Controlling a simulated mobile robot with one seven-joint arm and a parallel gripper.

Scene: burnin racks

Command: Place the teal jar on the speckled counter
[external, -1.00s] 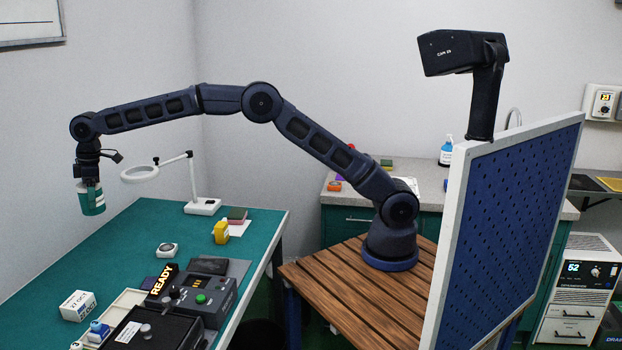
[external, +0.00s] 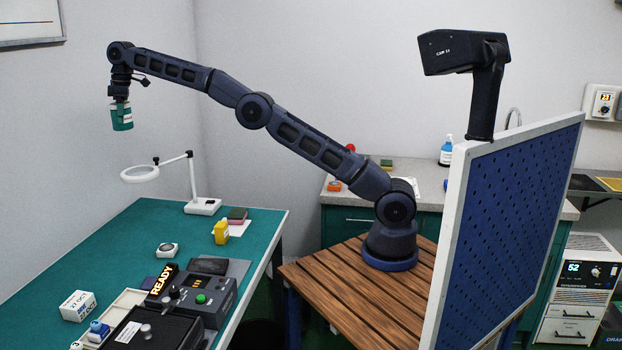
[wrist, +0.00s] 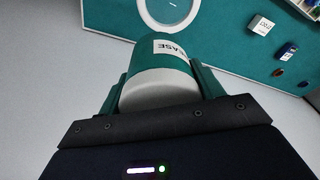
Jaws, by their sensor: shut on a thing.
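The teal jar (external: 122,120) is held in my gripper (external: 120,104), high above the far left part of the green workbench. In the wrist view the jar (wrist: 167,62) has a pale grey end, a teal body and a white label with dark letters. The gripper's fingers (wrist: 160,95) are closed on both sides of it. The speckled counter (external: 430,172) runs along the back wall behind my arm's base, far to the right of the jar. Part of the counter is hidden by my arm and the pegboard.
A ring magnifier lamp (external: 192,185) stands on the green bench (external: 120,235) below the jar. A soap bottle (external: 446,150), an orange item (external: 334,186) and a green block (external: 386,163) are on the counter. A blue pegboard (external: 510,220) stands to the right of my base.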

